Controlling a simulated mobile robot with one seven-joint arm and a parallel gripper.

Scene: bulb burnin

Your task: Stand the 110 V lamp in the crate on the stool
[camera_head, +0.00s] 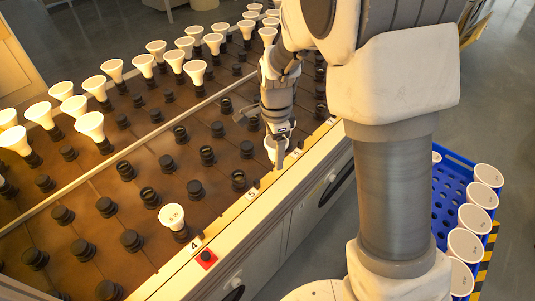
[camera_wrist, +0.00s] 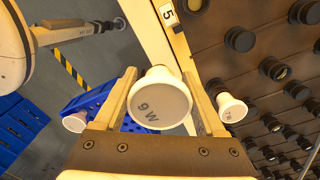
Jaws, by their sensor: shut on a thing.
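My gripper (camera_head: 277,150) is over the front edge of the bench near the number 5 label. It is shut on a white lamp (camera_head: 271,146). In the wrist view the held lamp (camera_wrist: 160,100) sits between the two fingers (camera_wrist: 160,76), its face toward the camera and marked "9 W". No 110 V marking is readable on any lamp. A blue crate (camera_head: 451,169) at the right holds several white lamps (camera_head: 464,245) along its right side. My arm hides part of the crate, and I cannot make out the stool.
The brown bench (camera_head: 95,240) carries many black sockets and rows of white lamps. One lamp (camera_head: 172,217) stands near the number 4 label, by a red button (camera_head: 206,258). Yellow-black floor tape (camera_head: 487,255) runs beside the crate. Other blue crates (camera_wrist: 20,122) show in the wrist view.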

